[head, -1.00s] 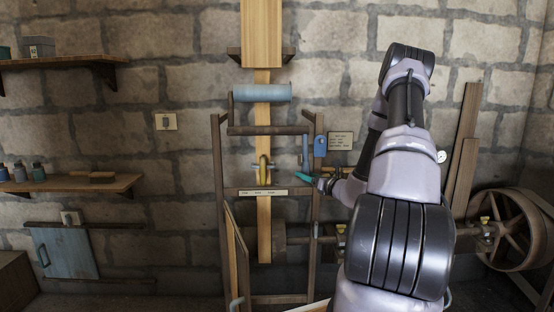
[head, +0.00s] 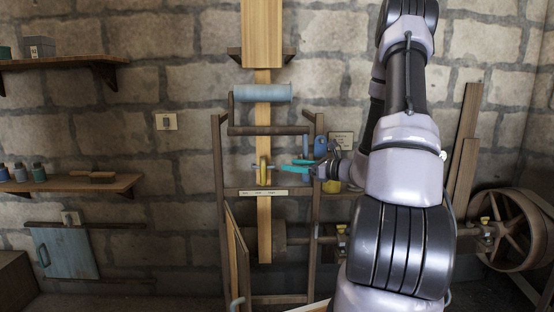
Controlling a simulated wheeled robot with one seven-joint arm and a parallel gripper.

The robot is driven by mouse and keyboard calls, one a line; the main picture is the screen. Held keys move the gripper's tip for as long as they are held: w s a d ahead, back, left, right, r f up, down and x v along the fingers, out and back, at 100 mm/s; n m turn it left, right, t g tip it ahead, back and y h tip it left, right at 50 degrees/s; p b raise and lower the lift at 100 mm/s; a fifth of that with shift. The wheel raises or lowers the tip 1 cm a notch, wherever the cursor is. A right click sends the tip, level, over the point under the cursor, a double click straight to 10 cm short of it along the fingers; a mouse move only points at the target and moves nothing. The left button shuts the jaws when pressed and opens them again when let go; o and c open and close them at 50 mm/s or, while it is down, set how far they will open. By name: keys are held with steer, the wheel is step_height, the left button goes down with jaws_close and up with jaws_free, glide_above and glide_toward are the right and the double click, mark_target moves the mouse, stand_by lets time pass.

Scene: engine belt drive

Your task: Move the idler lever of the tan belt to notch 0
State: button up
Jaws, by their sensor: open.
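The tan belt (head: 264,225) runs vertically through the wooden frame in the middle of the head view. A small yellow lever (head: 263,172) stands upright in front of the belt, just above a pale label strip (head: 263,192) on the frame's crossbar. The strip's marks are too small to read, so I cannot tell its notch. My gripper (head: 291,166), with teal fingers, is open and empty. It is to the right of the yellow lever, with its fingers pointing left and a gap between them and the lever.
A blue part (head: 320,147) and a placard (head: 341,140) are close behind my gripper. A shaft with a spoked wheel (head: 506,228) is at the lower right. Shelves (head: 85,184) hang at the left.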

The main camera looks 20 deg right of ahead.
steer(key=s+a+r+n+g+y, duration=0.2)
steer(key=s+a+r+n+g, duration=0.2)
steer(key=a+n, duration=0.2)
steer(key=shift+s+a+r+g, duration=0.15)
steer(key=shift+s+a+g, duration=0.25)
steer(key=shift+a, duration=0.55)
